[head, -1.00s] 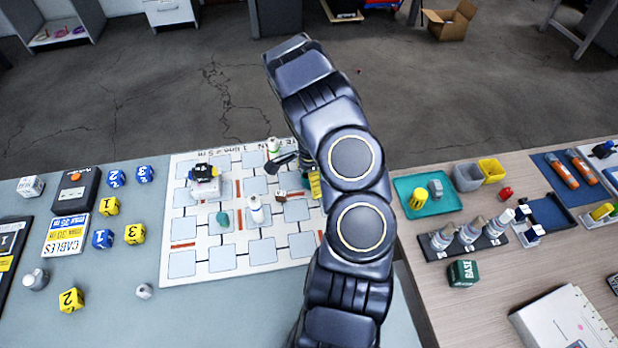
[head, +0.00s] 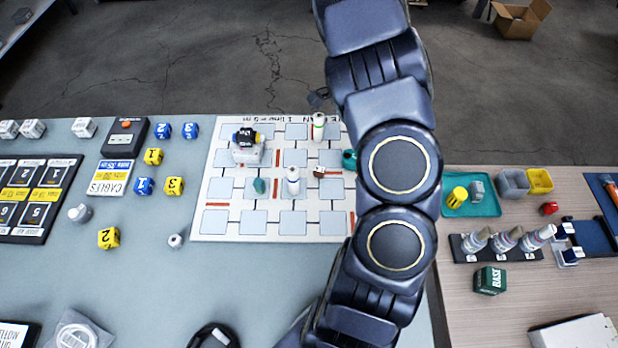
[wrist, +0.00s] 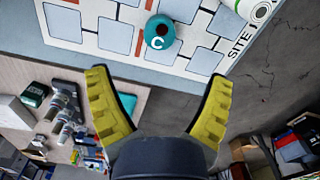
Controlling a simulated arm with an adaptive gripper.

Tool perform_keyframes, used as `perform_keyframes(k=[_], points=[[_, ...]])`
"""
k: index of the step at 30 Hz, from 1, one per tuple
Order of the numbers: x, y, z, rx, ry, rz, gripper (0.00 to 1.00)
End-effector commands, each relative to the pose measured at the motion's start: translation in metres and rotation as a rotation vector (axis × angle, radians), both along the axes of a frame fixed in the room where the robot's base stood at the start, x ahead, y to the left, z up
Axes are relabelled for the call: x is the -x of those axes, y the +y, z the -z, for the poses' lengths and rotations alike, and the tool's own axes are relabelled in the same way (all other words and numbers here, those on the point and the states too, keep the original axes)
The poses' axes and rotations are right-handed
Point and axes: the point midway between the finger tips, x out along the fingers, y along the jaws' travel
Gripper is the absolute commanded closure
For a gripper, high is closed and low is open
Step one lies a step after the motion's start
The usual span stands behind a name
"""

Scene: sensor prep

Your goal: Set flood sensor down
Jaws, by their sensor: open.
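A round teal piece marked C (wrist: 158,32) stands on a cell of the site-plan board (wrist: 230,58) in the wrist view. It also shows at the board's right side in the head view (head: 349,160), partly hidden by my arm. It may be the flood sensor, but no name shows on it. My gripper (wrist: 160,78) has its two yellow fingers wide apart and nothing between them. The teal piece lies beyond the fingertips, apart from both. In the head view my arm hides the gripper's fingers.
A white bottle with a green top (head: 319,126), a white device (head: 248,148), another white bottle (head: 293,181) and a small teal piece (head: 260,186) stand on the board. Numbered cubes (head: 144,186) lie left of it. A teal tray (head: 486,205) stands on the right table.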

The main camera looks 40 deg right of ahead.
Motion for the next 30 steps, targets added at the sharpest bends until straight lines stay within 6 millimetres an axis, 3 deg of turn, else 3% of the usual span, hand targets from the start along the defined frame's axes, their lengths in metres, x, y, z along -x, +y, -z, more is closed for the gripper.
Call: perform_keyframes(k=[5,9,14,18,21,25,30], points=[[-0.009,0.029,-0.029,0.006,0.015,-0.15,0.19],[-0.016,0.091,-0.079,0.003,0.033,-0.455,0.19],[-0.002,0.179,-0.127,-0.032,0.041,-0.88,0.19],[0.032,0.25,-0.154,-0.076,0.044,-1.281,0.19],[0.066,0.289,-0.165,-0.111,0.051,-1.571,0.19],[0.105,0.318,-0.173,-0.128,0.06,-1.886,0.19],[0.133,0.33,-0.174,-0.14,0.082,-2.113,0.19]])
